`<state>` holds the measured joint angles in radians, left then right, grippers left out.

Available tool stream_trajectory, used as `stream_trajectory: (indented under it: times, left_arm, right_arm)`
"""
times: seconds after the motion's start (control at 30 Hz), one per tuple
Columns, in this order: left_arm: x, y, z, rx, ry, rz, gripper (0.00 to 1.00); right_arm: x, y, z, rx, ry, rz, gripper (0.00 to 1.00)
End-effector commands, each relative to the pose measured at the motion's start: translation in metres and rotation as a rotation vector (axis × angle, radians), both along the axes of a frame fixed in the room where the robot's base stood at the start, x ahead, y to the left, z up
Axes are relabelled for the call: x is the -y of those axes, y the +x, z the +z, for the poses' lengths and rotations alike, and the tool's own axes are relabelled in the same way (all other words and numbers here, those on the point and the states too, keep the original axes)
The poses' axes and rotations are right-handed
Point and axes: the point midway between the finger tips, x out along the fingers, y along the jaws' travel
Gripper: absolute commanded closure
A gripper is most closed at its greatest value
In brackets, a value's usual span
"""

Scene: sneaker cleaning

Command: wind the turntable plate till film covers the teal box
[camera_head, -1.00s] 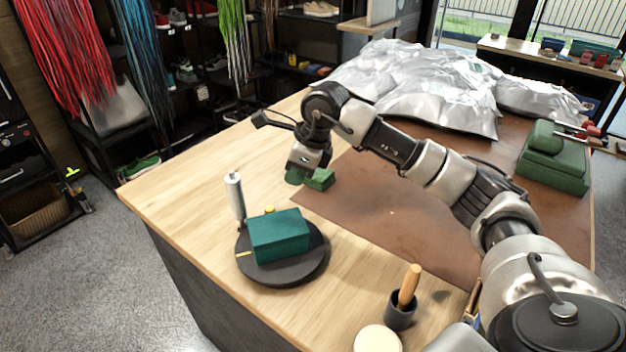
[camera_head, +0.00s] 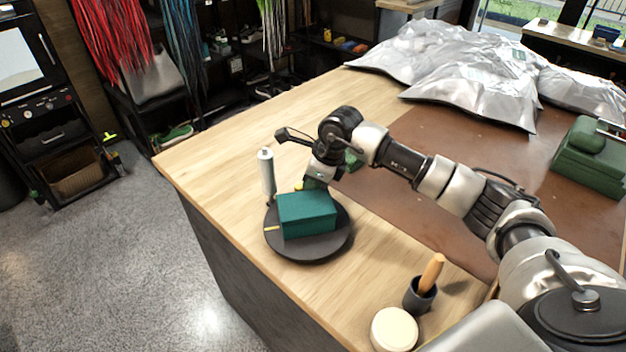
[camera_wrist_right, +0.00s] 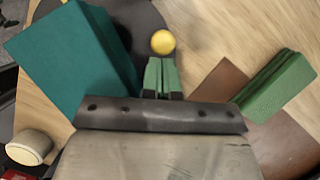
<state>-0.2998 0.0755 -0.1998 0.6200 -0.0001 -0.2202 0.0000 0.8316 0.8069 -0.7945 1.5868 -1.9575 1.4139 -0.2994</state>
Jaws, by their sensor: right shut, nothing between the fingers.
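The teal box (camera_head: 307,214) sits on the round dark turntable plate (camera_head: 325,250) near the table's left edge. The visible faces of the box are bare teal. A white film roll (camera_head: 266,172) stands upright at the plate's left side. My right gripper (camera_head: 316,184) is just behind the box and partly hidden by it. In the right wrist view, its green fingers (camera_wrist_right: 161,76) are together and empty, pointing at a yellow knob (camera_wrist_right: 163,42) at the plate's edge, with the teal box (camera_wrist_right: 75,58) to the left. My left gripper is not in view.
A green block (camera_wrist_right: 273,84) lies on the brown mat (camera_head: 400,215), beside the gripper. A wooden-handled tool stands in a dark cup (camera_head: 420,295) beside a cream round jar (camera_head: 394,329). Silver bags (camera_head: 465,75) fill the table's back. Bare wood lies in front of the plate.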

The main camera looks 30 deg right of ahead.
Motion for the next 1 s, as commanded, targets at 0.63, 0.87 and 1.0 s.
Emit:
stream_trajectory:
  times: [0.63, 0.87, 1.0]
  left_arm:
    - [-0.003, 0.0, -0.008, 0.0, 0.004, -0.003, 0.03]
    - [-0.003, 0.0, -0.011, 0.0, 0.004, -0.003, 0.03]
    - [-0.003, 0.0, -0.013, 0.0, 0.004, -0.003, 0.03]
  right_arm:
    - [-0.004, 0.003, 0.0, 0.0, 0.0, 0.068, 1.0]
    - [-0.006, 0.004, 0.0, 0.001, 0.0, 0.096, 1.0]
    - [-0.007, 0.005, 0.0, 0.001, 0.001, 0.113, 1.0]
